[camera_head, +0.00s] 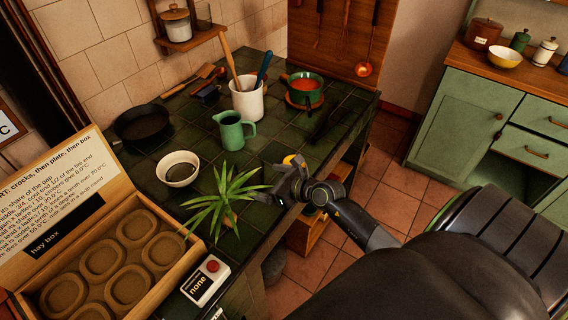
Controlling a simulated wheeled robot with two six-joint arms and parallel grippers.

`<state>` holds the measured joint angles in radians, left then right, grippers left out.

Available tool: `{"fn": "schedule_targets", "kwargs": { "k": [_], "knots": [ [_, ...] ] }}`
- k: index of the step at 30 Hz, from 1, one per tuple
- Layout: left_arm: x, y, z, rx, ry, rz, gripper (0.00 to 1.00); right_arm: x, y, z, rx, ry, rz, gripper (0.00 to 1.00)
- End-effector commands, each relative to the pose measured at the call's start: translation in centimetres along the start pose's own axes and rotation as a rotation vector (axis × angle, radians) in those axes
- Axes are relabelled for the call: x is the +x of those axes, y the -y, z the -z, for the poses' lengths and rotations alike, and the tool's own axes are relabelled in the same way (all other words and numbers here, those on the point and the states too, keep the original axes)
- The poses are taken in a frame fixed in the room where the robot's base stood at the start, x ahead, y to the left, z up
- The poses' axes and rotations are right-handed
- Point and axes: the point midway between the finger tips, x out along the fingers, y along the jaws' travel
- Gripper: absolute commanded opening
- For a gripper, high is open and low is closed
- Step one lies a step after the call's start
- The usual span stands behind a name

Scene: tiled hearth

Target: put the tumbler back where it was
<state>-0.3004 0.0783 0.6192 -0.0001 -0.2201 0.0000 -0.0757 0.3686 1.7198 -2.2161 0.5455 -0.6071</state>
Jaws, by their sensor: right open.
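I cannot pick out a tumbler with certainty. A dark, glass-like vessel (203,14) stands on the small wall shelf, cut off by the top edge of the view. My right gripper (279,181) is over the right edge of the tiled hearth, just right of the potted plant, with its jaws open. I see nothing held between them. A small yellow thing (289,159) shows right behind the gripper, partly hidden by it. My left gripper is not in view.
On the tiled hearth (255,152) stand a spiky plant (222,203), white bowl (179,169), green jug (232,131), utensil crock (248,101), black pan (142,122) and green pot (304,87). The open hay box (180,262) and a red-button device (206,281) are in front.

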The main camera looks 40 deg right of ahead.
Motion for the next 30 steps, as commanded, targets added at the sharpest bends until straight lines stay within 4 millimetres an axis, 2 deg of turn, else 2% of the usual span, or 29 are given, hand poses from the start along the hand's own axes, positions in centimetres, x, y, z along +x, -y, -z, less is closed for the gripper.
{"fn": "schedule_targets", "kwargs": {
  "k": [1, 6, 12, 30],
  "knots": [
    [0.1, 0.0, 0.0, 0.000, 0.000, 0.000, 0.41, -1.1, 0.1, 0.1, -0.004, -0.002, 0.001, 0.94],
    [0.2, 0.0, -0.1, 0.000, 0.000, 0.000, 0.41, -4.0, 0.0, 0.1, -0.004, -0.002, 0.000, 0.94],
    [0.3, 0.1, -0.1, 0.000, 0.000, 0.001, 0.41, -6.0, 0.0, 0.0, -0.002, 0.000, 0.001, 0.94],
    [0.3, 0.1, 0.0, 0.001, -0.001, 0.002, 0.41, -6.3, 0.0, 0.0, 0.000, 0.000, 0.000, 0.94]
  ]
}}
